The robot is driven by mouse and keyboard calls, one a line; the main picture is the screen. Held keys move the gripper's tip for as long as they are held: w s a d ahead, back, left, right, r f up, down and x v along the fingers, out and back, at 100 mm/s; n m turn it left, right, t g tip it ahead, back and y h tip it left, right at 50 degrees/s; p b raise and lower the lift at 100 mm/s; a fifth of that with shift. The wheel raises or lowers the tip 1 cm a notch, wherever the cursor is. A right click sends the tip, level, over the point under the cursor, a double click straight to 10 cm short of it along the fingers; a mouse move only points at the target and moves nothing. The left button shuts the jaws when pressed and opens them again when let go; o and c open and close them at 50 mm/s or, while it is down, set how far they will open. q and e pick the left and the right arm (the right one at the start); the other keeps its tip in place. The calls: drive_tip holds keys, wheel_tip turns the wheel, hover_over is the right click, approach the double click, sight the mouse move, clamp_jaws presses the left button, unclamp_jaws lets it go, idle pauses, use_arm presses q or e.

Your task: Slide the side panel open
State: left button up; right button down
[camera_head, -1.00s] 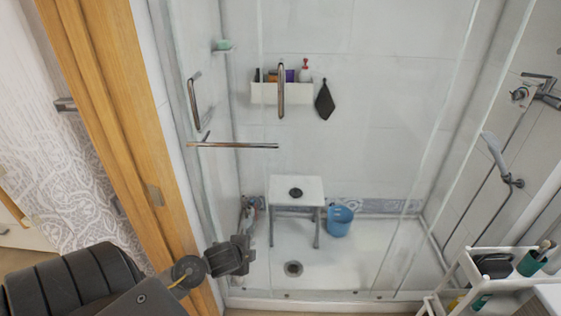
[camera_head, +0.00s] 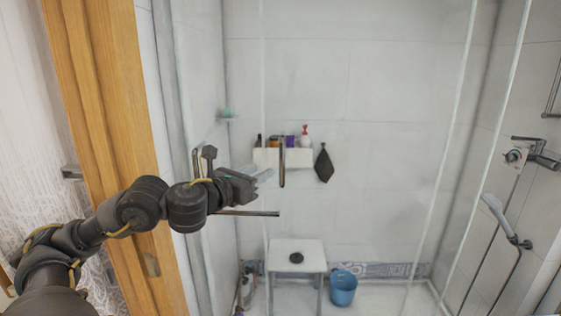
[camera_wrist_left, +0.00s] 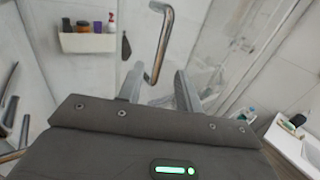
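The side panel (camera_head: 345,120) is a clear glass shower panel in front of the tiled wall. Its upright metal handle (camera_head: 282,162) stands near the middle of the head view; in the left wrist view the handle (camera_wrist_left: 160,42) is a bent chrome bar. My left gripper (camera_head: 262,176) reaches in from the left, its fingertips close to the handle's left side. In the left wrist view the fingers (camera_wrist_left: 158,88) are apart, with the handle's lower end showing in the gap between them. I cannot tell whether they touch it. My right gripper is in neither view.
A horizontal metal bar (camera_head: 248,213) lies just below my left gripper. Behind the glass are a wall shelf with bottles (camera_head: 268,158), a dark cloth (camera_head: 323,163), a white stool (camera_head: 297,253) and a blue bucket (camera_head: 343,287). A wooden door frame (camera_head: 100,110) stands at the left.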

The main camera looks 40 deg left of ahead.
sight(280, 162)
use_arm(q)
drive_tip(key=w+p, duration=0.3)
drive_tip(key=w, duration=0.6)
drive_tip(key=shift+w+a, duration=0.15)
drive_tip(key=shift+w, duration=0.5)
clamp_jaws()
